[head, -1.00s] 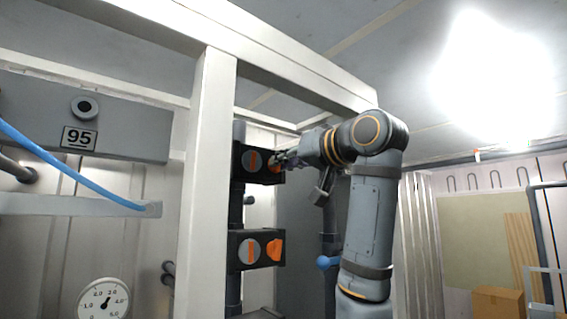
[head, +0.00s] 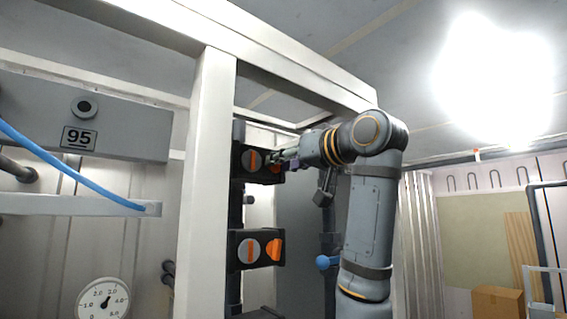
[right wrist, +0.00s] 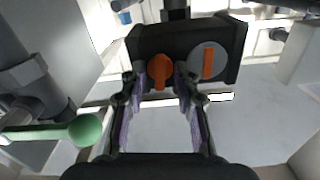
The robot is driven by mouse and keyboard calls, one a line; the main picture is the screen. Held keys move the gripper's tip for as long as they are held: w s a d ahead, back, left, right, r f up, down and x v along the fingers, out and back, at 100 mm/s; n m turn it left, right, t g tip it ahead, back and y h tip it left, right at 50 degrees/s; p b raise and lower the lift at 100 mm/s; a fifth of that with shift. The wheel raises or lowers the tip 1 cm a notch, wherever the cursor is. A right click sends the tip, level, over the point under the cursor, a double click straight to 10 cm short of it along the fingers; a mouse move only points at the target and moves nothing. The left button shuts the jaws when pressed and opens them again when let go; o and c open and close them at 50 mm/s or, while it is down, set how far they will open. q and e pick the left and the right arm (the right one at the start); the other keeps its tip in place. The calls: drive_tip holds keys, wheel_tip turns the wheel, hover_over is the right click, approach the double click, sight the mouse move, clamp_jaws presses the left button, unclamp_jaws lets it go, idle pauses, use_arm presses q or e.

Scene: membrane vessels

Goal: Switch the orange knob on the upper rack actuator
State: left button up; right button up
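The upper rack actuator (head: 240,170) is a black box with a grey disc bearing an orange bar and, on its adjacent face, an orange knob (head: 276,167). My right gripper (head: 283,158) reaches it from the right and partly covers the knob. In the right wrist view, the orange knob (right wrist: 160,69) points down the picture, between the two fingertips of my right gripper (right wrist: 160,82). The fingers are apart, one on each side of the knob, with narrow gaps; contact is not clear. The grey disc (right wrist: 208,62) is right of the knob. My left gripper is not in view.
A lower actuator (head: 235,250) with a similar orange knob (head: 275,250) is below. A white frame post (head: 206,190) stands just left of the actuators. A green ball-ended handle (right wrist: 84,130) is left of the fingers.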

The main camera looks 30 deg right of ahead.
drive_tip(key=s, duration=0.7)
drive_tip(key=shift+s+d, duration=0.2)
drive_tip(key=shift+d, duration=0.1)
idle(0.3)
